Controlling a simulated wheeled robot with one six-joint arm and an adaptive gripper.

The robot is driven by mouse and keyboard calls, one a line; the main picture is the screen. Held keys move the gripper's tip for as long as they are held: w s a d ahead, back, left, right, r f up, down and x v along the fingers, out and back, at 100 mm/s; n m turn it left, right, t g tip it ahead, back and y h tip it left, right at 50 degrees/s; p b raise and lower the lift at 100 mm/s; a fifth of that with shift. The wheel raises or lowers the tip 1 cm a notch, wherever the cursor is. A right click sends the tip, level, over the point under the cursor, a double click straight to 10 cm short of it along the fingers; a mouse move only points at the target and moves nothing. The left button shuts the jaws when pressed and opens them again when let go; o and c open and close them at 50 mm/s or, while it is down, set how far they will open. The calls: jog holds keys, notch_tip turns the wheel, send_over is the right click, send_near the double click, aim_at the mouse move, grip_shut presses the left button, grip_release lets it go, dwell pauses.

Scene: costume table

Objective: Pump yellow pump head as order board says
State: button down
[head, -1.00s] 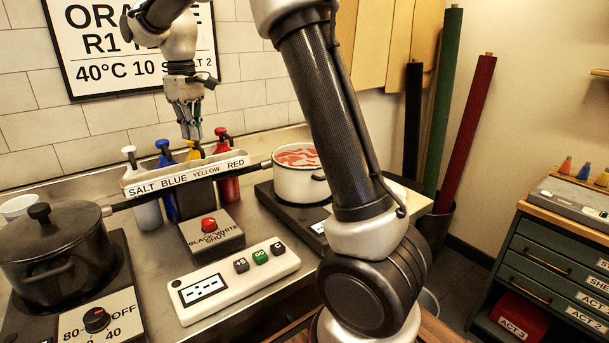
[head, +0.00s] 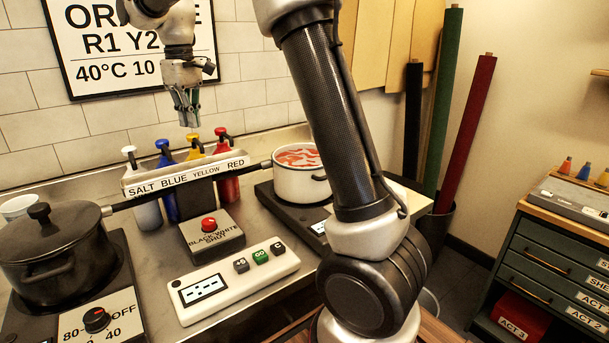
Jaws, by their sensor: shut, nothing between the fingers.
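The yellow pump head (head: 193,138) stands raised behind the label rail, between the blue and red pump heads. My gripper (head: 188,124) is shut and empty, pointing down just above the yellow pump head; a small gap seems to show between them. The order board (head: 75,60) hangs on the tiled wall. I read "R1 Y2" and "40°C 10" on it; my arm hides part of its text.
The blue pump (head: 165,147) and red pump (head: 222,140) stand close on either side, with the salt pump (head: 129,152) further left. A white pot (head: 298,185) stands right of the rack, a black pot (head: 55,250) at left. A white timer box (head: 235,288) lies in front.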

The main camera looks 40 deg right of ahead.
aim_at(192, 134)
jog(key=shift+f, duration=0.15)
dwell(0.3)
jog(key=shift+f, duration=1.55)
jog(key=shift+r, duration=1.7)
notch_tip(192, 134, up, 6)
jog(key=shift+w, duration=0.1)
